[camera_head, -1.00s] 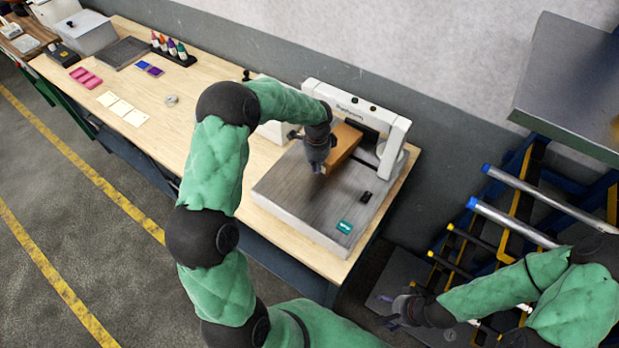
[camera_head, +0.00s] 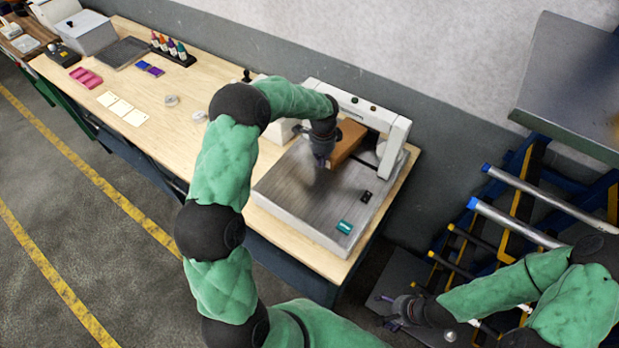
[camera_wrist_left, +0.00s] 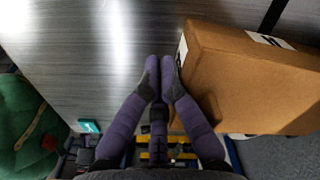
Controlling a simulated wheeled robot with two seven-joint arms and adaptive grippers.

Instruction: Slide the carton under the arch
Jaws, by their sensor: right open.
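The brown carton (camera_head: 347,143) lies on the grey plate of the machine, at the opening of the white arch (camera_head: 393,148). Its far end is close to or partly under the beam; I cannot tell exactly. My left gripper (camera_head: 322,162) is low over the plate at the carton's near left end. In the left wrist view the carton (camera_wrist_left: 255,75) fills the right side, and the purple fingertips (camera_wrist_left: 159,66) are together with nothing between them, beside the carton's edge, perhaps touching it. My right gripper (camera_head: 392,318) is open and empty, low at the bottom right, away from the table.
The grey plate (camera_head: 300,200) is mostly clear in front, with a teal label (camera_head: 345,227) and a small black switch (camera_head: 366,196). A bar rack (camera_head: 520,190) stands at right.

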